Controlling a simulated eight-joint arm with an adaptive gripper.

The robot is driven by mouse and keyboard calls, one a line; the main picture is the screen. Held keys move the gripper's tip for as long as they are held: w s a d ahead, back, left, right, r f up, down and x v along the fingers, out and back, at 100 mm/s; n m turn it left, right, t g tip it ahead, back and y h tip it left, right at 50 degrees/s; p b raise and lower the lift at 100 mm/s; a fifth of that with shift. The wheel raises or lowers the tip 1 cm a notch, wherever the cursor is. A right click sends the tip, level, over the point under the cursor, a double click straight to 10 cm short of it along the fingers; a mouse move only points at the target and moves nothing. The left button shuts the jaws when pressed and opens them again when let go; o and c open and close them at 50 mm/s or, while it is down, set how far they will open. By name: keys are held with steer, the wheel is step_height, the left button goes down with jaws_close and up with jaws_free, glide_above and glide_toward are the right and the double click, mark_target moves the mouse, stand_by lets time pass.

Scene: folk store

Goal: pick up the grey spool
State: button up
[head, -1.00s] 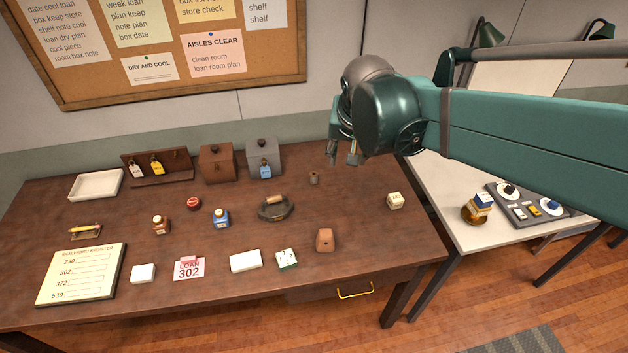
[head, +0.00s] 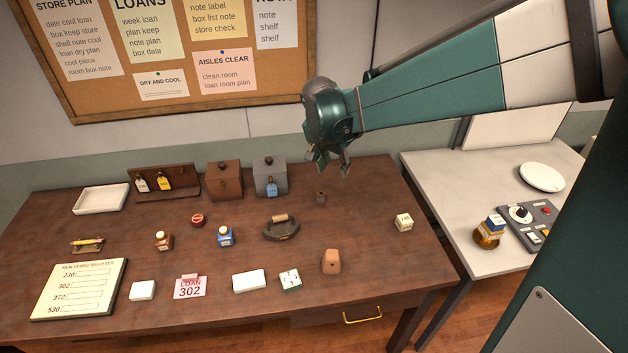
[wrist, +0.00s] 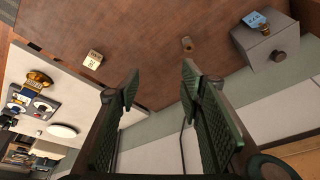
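A grey box (head: 270,177) with a blue tag stands left of the spool. The iron (head: 281,228) is in front of it, and a white cube (head: 403,222) is to the right. The table between the spool and cube is bare. A pale side table (head: 455,215) stands at right.

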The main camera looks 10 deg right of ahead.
steer(key=w+a+f+m+b, duration=0.1)
steer(key=w+a+f+m, duration=0.1)
steer(key=w+f, duration=0.4)
steer(key=w+a+f+m+g+h+b, duration=0.1)
steer(key=w+f, duration=0.5)
steer(key=f, duration=0.6)
steer(key=shift+w+a+m+g+h+b, duration=0.2)
steer(key=shift+a+m+g+h+b, duration=0.25)
steer(key=shift+m, duration=0.35)
steer(key=shift+x, duration=1.25)
steer(key=shift+w+x, duration=0.15)
steer(key=shift+x, duration=1.15)
steer(key=shift+w+x, duration=0.1)
steer(key=shift+x, duration=1.2)
steer(key=c, duration=0.8)
